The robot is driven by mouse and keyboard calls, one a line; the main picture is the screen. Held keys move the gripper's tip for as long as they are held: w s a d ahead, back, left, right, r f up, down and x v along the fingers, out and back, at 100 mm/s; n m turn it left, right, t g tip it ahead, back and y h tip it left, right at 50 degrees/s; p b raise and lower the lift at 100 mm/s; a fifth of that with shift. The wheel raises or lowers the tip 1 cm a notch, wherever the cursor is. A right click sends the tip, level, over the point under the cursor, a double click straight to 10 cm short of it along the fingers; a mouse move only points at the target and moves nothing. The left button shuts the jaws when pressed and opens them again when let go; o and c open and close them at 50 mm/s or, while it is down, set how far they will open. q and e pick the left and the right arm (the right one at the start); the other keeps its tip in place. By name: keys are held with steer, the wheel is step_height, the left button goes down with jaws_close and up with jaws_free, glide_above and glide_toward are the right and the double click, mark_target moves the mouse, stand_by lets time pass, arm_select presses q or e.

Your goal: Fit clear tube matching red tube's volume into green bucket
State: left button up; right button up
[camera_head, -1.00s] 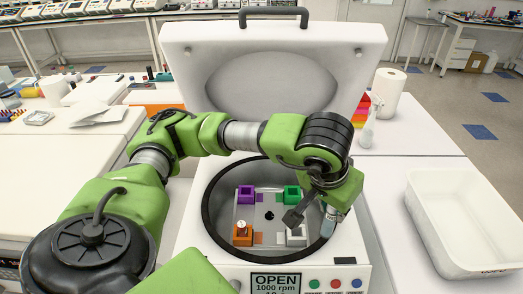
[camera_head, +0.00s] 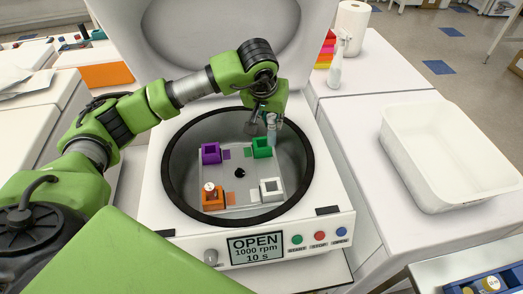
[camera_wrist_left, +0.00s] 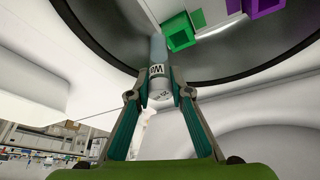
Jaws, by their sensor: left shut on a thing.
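My left gripper (camera_head: 264,119) is shut on a clear tube (camera_head: 271,127), held just above the green bucket (camera_head: 262,149) at the back right of the rotor. In the left wrist view the tube (camera_wrist_left: 158,52) is gripped near its labelled cap, and the green bucket (camera_wrist_left: 179,32) is to the right of its far end. The tube looks apart from the bucket opening, though the exact gap is hard to tell. A white-capped tube (camera_head: 209,188) stands in the orange bucket (camera_head: 213,202); its body is mostly hidden. My right gripper is not in view.
The open centrifuge (camera_head: 150,215) has its lid (camera_head: 225,45) raised behind the arm. The purple (camera_head: 210,153) and white (camera_head: 271,190) buckets look empty. A white bin (camera_head: 445,180) stands at right, with a blue tube rack (camera_head: 480,285) at the lower right.

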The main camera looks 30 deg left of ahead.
arm_select(q)
steer(key=w+a+f+p, duration=0.1)
steer(key=w+a, duration=0.2)
steer(key=a, duration=0.1)
steer(key=b, duration=0.3)
glide_above(263, 142)
steer(key=s, duration=0.2)
step_height(263, 142, down, 5)
steer(key=shift+n+y, duration=0.3)
steer(key=f, duration=0.1)
steer(key=f+b, duration=0.1)
steer(key=f, duration=0.1)
steer(key=f+b, duration=0.1)
steer(key=f, duration=0.1)
steer(key=shift+w+d+f, duration=0.1)
steer(key=shift+d+f, duration=0.1)
steer(key=shift+d, duration=0.1)
steer(key=shift+w, duration=0.1)
steer(key=shift+f+b, duration=0.2)
steer(key=shift+b, duration=0.1)
steer(key=o, duration=1)
steer(key=shift+c, duration=0.2)
